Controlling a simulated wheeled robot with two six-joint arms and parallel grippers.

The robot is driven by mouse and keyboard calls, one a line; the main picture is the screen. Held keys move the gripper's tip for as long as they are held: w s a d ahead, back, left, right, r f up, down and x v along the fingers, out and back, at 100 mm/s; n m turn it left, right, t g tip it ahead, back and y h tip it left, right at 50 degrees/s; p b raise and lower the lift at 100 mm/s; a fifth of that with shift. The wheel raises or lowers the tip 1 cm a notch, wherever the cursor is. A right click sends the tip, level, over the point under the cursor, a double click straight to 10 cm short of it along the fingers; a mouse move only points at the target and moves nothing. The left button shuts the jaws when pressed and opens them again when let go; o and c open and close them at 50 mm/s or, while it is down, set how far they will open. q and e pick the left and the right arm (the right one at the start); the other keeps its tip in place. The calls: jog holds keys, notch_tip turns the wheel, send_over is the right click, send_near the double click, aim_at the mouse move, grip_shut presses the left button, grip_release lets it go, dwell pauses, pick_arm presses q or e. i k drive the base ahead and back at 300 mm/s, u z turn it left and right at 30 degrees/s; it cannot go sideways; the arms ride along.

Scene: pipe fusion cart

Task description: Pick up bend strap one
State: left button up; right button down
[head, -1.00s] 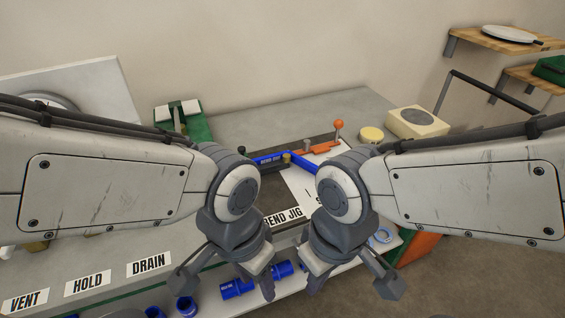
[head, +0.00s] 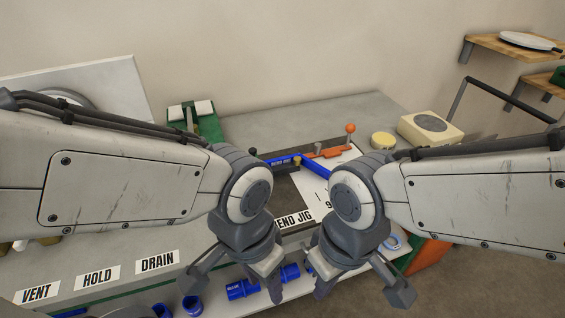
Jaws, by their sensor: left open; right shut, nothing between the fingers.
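I cannot pick out bend strap one for certain; no readable label marks it. The bend jig (head: 283,211) lies on the counter between my forearms, with blue bars (head: 317,167) and an orange lever (head: 329,153) at its far end. My arms hide part of it. Neither gripper holds anything visible.
Blue pipe fittings (head: 243,289) lie on the lower ledge behind the left gripper. A cream box (head: 430,129) and yellow disc (head: 383,140) stand at the back right. The counter's far middle is clear.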

aim_at(273, 161)
jog(key=z, duration=1.35)
jog(key=i, duration=1.7)
jog(key=u, duration=2.9)
